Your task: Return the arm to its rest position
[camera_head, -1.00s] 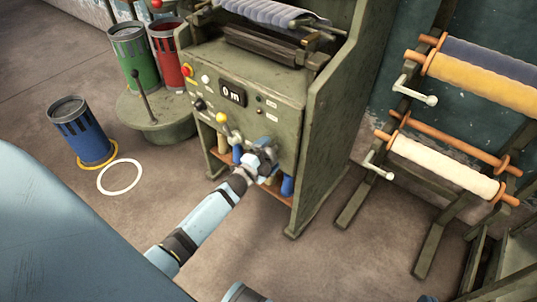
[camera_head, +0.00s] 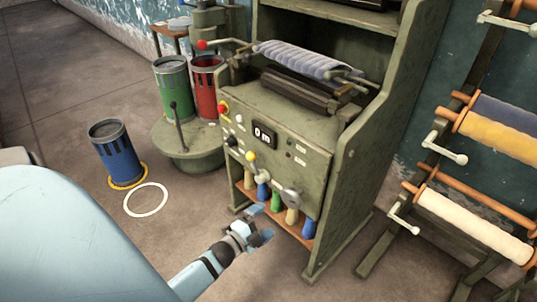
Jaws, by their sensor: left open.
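My left arm reaches in from the bottom of the head view, with its blue-grey gripper (camera_head: 256,228) in front of the lower part of a green machine (camera_head: 310,165). The gripper is open and I see nothing between its fingers. It is apart from the round grey knob (camera_head: 292,197) on the machine's front. The machine's display (camera_head: 264,135) reads "0 m". My right gripper is not in view.
A blue can (camera_head: 115,155) stands on the floor beside a white ring (camera_head: 146,200). A green can (camera_head: 173,88) and a red can (camera_head: 208,90) stand on a round green base (camera_head: 190,140). A rack with yellow (camera_head: 495,138) and cream (camera_head: 465,220) rolls stands at the right.

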